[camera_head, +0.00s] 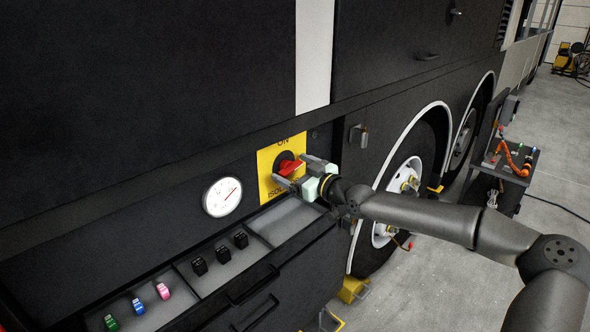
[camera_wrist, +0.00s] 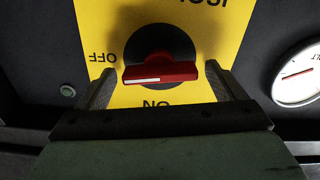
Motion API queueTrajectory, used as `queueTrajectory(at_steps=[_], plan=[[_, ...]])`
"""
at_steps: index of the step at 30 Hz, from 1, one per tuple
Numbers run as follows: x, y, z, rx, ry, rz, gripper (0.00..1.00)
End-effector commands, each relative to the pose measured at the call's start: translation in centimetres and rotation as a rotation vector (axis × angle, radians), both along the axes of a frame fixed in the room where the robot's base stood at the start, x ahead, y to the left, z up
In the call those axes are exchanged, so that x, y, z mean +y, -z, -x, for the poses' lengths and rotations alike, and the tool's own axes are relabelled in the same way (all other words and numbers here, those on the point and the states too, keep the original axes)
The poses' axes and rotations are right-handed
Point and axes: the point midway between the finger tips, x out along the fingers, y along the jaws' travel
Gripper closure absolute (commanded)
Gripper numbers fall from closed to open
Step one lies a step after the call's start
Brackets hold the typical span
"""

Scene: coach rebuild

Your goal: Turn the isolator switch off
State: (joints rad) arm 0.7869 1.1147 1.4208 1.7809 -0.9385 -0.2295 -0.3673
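The isolator switch (camera_head: 289,167) is a red handle on a black round base, set on a yellow plate (camera_head: 264,168) on the dark coach side. In the wrist view the red handle (camera_wrist: 160,74) lies crosswise, its white-marked end at the OFF lettering; the view appears inverted, with ON below the handle. My gripper (camera_head: 296,172) is at the plate. In the wrist view its two fingers (camera_wrist: 160,88) are spread, one near each end of the handle. I cannot tell whether they touch it.
A round white gauge (camera_head: 222,196) is left of the plate. Below is an open tray (camera_head: 192,262) with black blocks (camera_head: 222,254) and green, blue and pink items (camera_head: 138,306). Wheels (camera_head: 404,180) and a tool cart (camera_head: 512,165) stand to the right.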

Motion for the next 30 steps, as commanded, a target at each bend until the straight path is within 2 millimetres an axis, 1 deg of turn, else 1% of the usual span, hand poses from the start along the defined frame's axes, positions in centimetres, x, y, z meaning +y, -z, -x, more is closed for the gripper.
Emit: queueTrajectory(at_steps=[1,2,3,4,5,8,12,15,22,23,24,25,30], plan=[[-0.01,0.00,0.01,0.000,0.000,0.000,0.21],[-0.01,0.00,0.01,0.000,0.000,0.000,0.29],[-0.01,0.00,0.02,0.000,0.000,0.000,0.41],[-0.02,0.00,0.01,0.000,0.000,0.000,0.49],[-0.02,0.00,0.01,0.000,0.000,0.000,0.55],[-0.01,0.03,0.02,0.003,0.000,-0.003,0.55],[-0.07,0.39,-0.04,0.097,0.001,-0.085,0.55],[-0.06,0.10,-0.04,0.138,0.000,-0.120,0.55],[-0.05,-0.03,-0.03,0.141,0.000,-0.120,0.55],[-0.05,-0.03,-0.03,0.141,0.000,-0.120,0.23],[-0.05,-0.03,-0.02,0.140,0.000,-0.120,0.12],[-0.05,-0.03,-0.02,0.140,0.000,-0.120,0.10],[-0.05,-0.03,-0.02,0.139,0.000,-0.119,0.10]])
